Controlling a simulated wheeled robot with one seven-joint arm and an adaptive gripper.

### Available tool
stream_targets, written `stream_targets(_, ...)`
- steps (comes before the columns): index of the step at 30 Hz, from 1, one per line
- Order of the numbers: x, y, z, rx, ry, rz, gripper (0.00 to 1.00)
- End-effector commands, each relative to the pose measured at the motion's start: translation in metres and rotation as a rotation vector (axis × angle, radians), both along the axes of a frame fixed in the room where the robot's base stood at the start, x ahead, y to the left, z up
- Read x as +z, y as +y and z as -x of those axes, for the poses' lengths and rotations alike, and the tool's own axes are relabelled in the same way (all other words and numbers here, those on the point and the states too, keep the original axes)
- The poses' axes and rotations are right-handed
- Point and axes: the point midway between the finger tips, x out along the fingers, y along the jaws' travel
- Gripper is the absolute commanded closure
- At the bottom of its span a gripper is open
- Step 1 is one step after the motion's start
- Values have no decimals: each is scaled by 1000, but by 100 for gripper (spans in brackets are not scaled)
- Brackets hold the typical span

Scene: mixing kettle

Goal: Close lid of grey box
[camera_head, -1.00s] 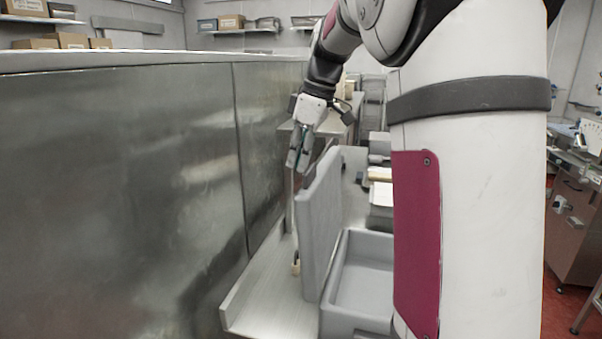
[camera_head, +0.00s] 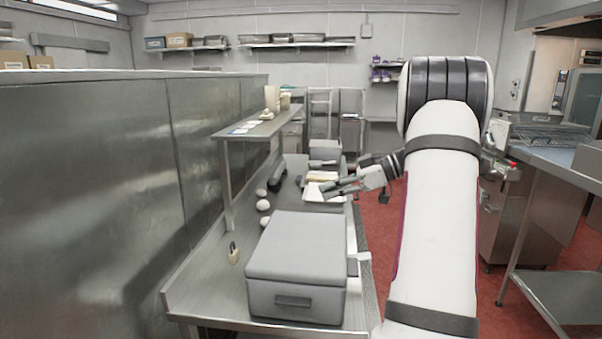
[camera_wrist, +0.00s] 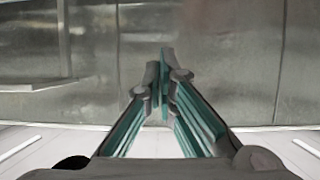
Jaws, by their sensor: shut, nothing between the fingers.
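The grey box (camera_head: 296,267) stands near the front end of the steel table in the head view. Its lid (camera_head: 305,243) lies flat on top, and the box looks closed. My gripper (camera_head: 326,192) is beyond the box, above the table near its right edge, apart from the lid. It points left in the head view. The wrist view shows the two fingers (camera_wrist: 164,98) together at the tips with nothing between them. The box does not show in the wrist view.
A small padlock-shaped object (camera_head: 233,254) and several pale round items (camera_head: 263,206) lie left of the box. A white tray (camera_head: 318,196) lies behind it. A raised shelf (camera_head: 258,126) stands at the left, before a steel wall (camera_head: 90,190). Red floor (camera_head: 385,228) is open at the right.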

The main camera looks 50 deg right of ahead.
Motion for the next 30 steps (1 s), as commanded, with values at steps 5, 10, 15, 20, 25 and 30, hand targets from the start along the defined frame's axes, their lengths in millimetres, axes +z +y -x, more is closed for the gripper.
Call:
stream_targets(5, -43, -24, 31, -2, 3, 2, 100)
stream_targets(10, -88, -41, 54, 1, 5, 2, 100)
stream_targets(15, -133, -53, 70, 0, 4, 4, 100)
stream_targets(20, -168, -59, 80, 2, 4, 5, 100)
stream_targets(25, -195, -63, 85, 4, 3, 7, 100)
stream_targets(30, -211, -64, 87, 3, 5, 7, 100)
